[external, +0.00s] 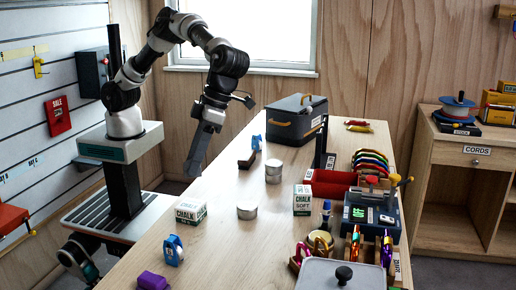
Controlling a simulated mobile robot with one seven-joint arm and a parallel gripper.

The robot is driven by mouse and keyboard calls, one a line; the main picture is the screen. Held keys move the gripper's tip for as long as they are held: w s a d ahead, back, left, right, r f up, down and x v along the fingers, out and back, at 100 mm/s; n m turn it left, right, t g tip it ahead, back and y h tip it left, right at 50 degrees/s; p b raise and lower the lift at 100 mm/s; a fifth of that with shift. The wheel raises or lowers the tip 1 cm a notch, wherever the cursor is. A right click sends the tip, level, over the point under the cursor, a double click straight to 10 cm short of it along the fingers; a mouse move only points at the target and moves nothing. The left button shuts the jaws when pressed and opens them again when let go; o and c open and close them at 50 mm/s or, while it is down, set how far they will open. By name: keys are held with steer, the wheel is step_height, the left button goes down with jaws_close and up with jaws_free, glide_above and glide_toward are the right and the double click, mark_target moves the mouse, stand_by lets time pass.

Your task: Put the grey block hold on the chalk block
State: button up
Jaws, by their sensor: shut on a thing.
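My gripper (195,165) hangs over the left edge of the table, pointing down. It is shut on a grey piece, which I take to be the grey block hold; its outline blends with the grey fingers. One white and green chalk block (190,211) sits on the table's left edge, below my gripper and apart from it. A second chalk box (303,200), lettered "chalk soft", stands upright near the middle right of the table.
Two silver tins (273,171) (246,210) stand mid-table. A dark toolbox (297,120) is at the back. The right side is crowded with gear.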

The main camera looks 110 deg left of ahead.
steer(key=shift+s+a+f+m, duration=0.2)
steer(key=shift+s+f+m, duration=0.1)
steer(key=shift+s, duration=0.2)
steer(key=shift+s+a+f+m, duration=0.2)
steer(key=shift+s+f, duration=0.1)
steer(key=shift+s, duration=0.15)
step_height(320, 180, down, 3)
steer(key=shift+r, duration=0.15)
steer(key=shift+f, duration=2.9)
steer(key=shift+f, duration=0.15)
steer(key=o, duration=1.1)
steer(key=shift+c, duration=0.2)
